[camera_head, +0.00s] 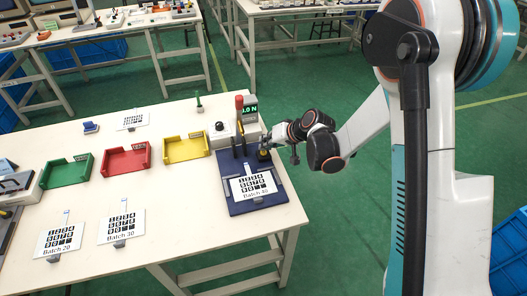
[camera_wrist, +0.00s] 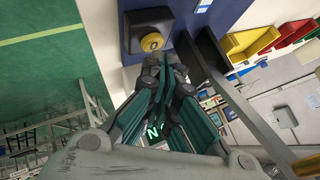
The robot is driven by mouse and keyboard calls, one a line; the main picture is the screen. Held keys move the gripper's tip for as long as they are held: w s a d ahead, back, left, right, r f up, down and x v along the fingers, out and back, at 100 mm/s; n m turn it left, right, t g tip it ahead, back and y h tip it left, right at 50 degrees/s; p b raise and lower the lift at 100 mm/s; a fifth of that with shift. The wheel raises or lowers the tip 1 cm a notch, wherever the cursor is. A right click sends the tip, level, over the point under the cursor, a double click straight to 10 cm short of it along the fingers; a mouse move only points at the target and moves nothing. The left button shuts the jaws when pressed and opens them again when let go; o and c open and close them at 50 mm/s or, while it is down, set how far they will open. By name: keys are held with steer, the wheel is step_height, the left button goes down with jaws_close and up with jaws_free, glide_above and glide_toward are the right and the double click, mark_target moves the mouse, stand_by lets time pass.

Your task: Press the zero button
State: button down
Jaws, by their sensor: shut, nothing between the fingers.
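A yellow round button marked 0 (camera_wrist: 152,42) sits on a black box in the wrist view. The button also shows in the head view (camera_head: 263,154), small and partly hidden, at the right edge of a dark blue test stand (camera_head: 238,206). A white keypad film labelled Batch 40 (camera_head: 252,186) lies on the stand. A display (camera_head: 250,112) with green text ending in "0 N" stands behind it, partly hidden by a red-topped post. My gripper (camera_head: 268,141) is shut and empty, close to the button. I cannot tell whether it touches the button.
Yellow (camera_head: 186,149), red (camera_head: 127,162) and green (camera_head: 66,174) trays stand left of the stand on the white table (camera_head: 180,225). Batch 30 film (camera_head: 122,226) and another film (camera_head: 60,238) stand nearer. Dark upright posts (camera_wrist: 214,75) rise beside my gripper in the wrist view.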

steer(key=shift+r, duration=0.35)
steer(key=shift+r+p, duration=1.6)
steer(key=shift+r, duration=0.9)
steer(key=s+d+r+m+t+h, duration=0.1)
steer(key=s+d+r+h, duration=0.2)
steer(key=s+d+r, duration=0.55)
steer(key=s+d+r+h, duration=0.2)
steer(key=s+d+r, duration=0.3)
steer(key=s+r, duration=0.6)
steer(key=s+d+f+h, duration=0.1)
steer(key=s+d, duration=0.4)
steer(key=s, duration=0.7)
steer(key=shift+f+t+h, duration=0.15)
steer(key=shift+t+h, duration=0.15)
steer(key=shift+h, duration=0.3)
steer(key=shift+d, duration=0.15)
